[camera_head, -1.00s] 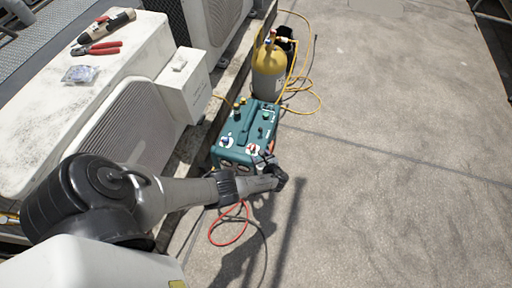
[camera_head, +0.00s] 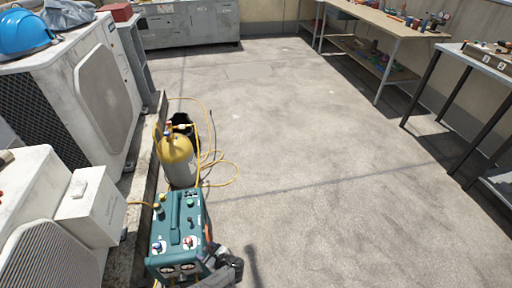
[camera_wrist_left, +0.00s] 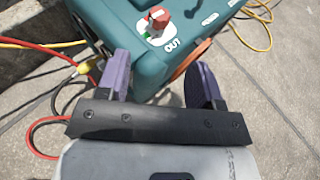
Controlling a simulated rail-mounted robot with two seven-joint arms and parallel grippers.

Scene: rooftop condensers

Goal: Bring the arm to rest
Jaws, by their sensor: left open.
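My left gripper (camera_wrist_left: 160,85) is open in the left wrist view, its two purple-padded fingers spread apart with nothing held between them. A teal machine (camera_wrist_left: 135,25) with a red knob (camera_wrist_left: 158,18) beside the word OUT lies just beyond the fingers. I cannot tell whether a finger touches it. In the head view the machine (camera_head: 180,228) stands on the floor at the bottom left. Part of my left gripper (camera_head: 228,268) shows beside its lower right corner; the rest of the arm is out of the frame. My right gripper is not in view.
A yellow-topped cylinder (camera_head: 177,160) stands behind the machine with yellow hoses (camera_head: 222,172) on the floor. White condenser units (camera_head: 95,85) line the left. Shelving tables (camera_head: 385,40) stand at the right and a grey cabinet (camera_head: 190,25) at the back. The middle floor is clear.

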